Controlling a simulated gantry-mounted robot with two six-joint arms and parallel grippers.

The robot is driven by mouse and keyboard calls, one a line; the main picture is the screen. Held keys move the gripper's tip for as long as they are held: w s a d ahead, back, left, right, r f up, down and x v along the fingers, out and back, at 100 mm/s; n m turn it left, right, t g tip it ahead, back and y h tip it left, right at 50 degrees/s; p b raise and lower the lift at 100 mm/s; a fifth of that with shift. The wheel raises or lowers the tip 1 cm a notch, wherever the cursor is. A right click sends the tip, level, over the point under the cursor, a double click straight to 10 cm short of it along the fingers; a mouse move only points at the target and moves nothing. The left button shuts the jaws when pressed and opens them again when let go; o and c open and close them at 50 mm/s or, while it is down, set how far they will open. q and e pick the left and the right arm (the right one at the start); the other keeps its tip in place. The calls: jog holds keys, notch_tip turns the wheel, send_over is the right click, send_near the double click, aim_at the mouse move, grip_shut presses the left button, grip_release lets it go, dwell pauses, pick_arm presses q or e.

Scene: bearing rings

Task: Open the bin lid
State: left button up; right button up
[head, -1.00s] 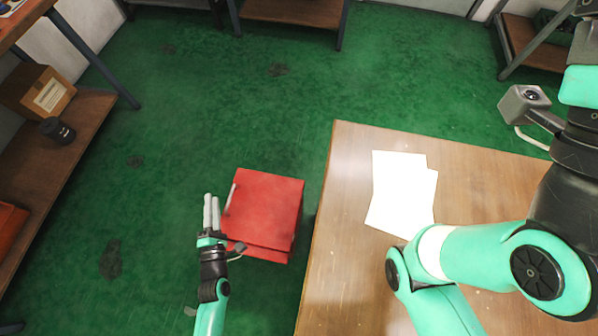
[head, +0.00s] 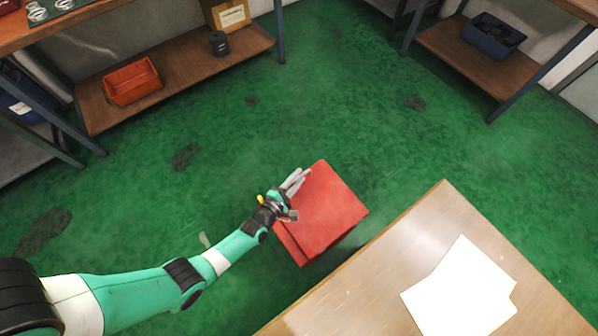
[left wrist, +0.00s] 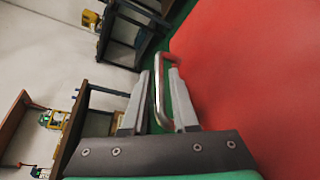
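The red bin (head: 325,208) stands on the green floor beside the wooden table, and its lid looks down. In the left wrist view its red surface (left wrist: 260,70) fills the right side, with a metal bar handle (left wrist: 158,88) standing out from it. My left gripper (head: 297,180) is at the bin's upper-left edge. In the left wrist view the gripper (left wrist: 160,95) is open, with one finger on each side of the handle bar. The right finger is between the bar and the red surface. I cannot tell whether either finger touches the bar. My right gripper is not in view.
The wooden table (head: 390,285) with white papers (head: 462,290) is close to the bin's right. A shelf at the upper left holds an orange tray (head: 132,80) and a dark cup (head: 218,43). A blue bin (head: 493,36) sits on another shelf. The floor beyond the bin is clear.

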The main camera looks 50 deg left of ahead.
pick_arm(q)
jog(key=shift+w+a+f, duration=0.1)
jog(key=shift+w, duration=0.4)
grip_shut()
dwell(1.1)
